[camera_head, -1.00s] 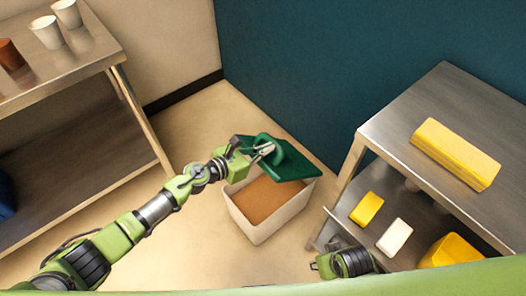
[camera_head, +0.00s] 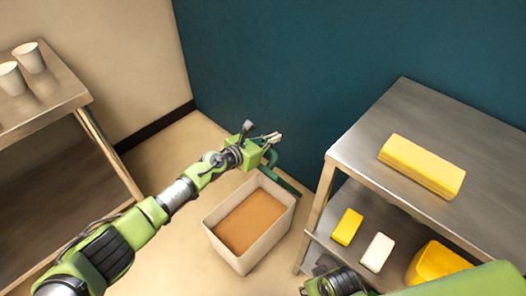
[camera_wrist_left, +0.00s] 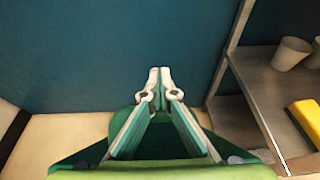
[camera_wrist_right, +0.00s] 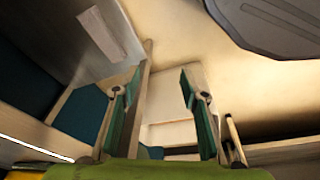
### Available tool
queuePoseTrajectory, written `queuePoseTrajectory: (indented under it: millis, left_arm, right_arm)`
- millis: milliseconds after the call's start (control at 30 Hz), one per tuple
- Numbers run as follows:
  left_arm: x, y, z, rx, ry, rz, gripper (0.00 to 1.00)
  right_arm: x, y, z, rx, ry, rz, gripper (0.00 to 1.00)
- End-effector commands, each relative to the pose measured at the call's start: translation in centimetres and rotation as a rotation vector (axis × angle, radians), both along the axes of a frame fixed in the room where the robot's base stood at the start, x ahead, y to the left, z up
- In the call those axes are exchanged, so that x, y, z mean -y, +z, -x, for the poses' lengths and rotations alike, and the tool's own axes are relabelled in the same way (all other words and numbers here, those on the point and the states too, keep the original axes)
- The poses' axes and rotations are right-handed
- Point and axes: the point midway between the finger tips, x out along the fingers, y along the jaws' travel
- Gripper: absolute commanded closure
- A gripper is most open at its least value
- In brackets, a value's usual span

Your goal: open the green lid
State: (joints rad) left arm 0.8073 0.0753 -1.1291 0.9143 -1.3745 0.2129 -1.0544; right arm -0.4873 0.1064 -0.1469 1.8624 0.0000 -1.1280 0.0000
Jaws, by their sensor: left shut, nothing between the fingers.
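The white bin (camera_head: 247,255) stands on the floor with brown contents (camera_head: 250,222), and its top is uncovered. The green lid (camera_head: 284,182) is swung up at the bin's back edge and seen nearly edge-on, with its handle (camera_head: 271,157) partly behind my left gripper (camera_head: 277,138). In the left wrist view the lid (camera_wrist_left: 72,163) lies below the shut fingers (camera_wrist_left: 160,73), which hold nothing. I cannot tell whether the gripper touches the lid. My right gripper (camera_wrist_right: 155,100) is open and empty; its arm shows at the bottom of the head view.
A metal shelf unit (camera_head: 365,140) stands at right, with a yellow block (camera_head: 422,166) on top and yellow and white items below. Another metal table (camera_head: 45,95) at left holds white cups (camera_head: 12,78). A teal wall (camera_head: 285,70) is close behind the lid.

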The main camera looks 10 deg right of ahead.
Motion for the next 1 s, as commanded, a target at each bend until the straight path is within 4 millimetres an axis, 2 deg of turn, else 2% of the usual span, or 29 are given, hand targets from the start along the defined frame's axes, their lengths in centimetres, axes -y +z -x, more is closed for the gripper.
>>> queuePoseTrajectory:
  millis: [100, 167, 1000]
  left_arm:
    - [1.2, 0.2, -0.8, 0.003, -0.001, 0.001, 1.0]
    - [1.3, 0.3, -1.0, 0.002, 0.0, 0.001, 1.0]
    - [1.2, 0.5, -0.9, 0.001, 0.0, 0.002, 1.0]
  right_arm:
    - [0.0, 2.1, -0.5, 0.015, -0.002, -0.001, 0.6]
    - [0.0, 2.6, -0.5, 0.016, -0.003, -0.001, 0.6]
    - [0.0, 2.6, -0.5, 0.014, -0.002, -0.001, 0.6]
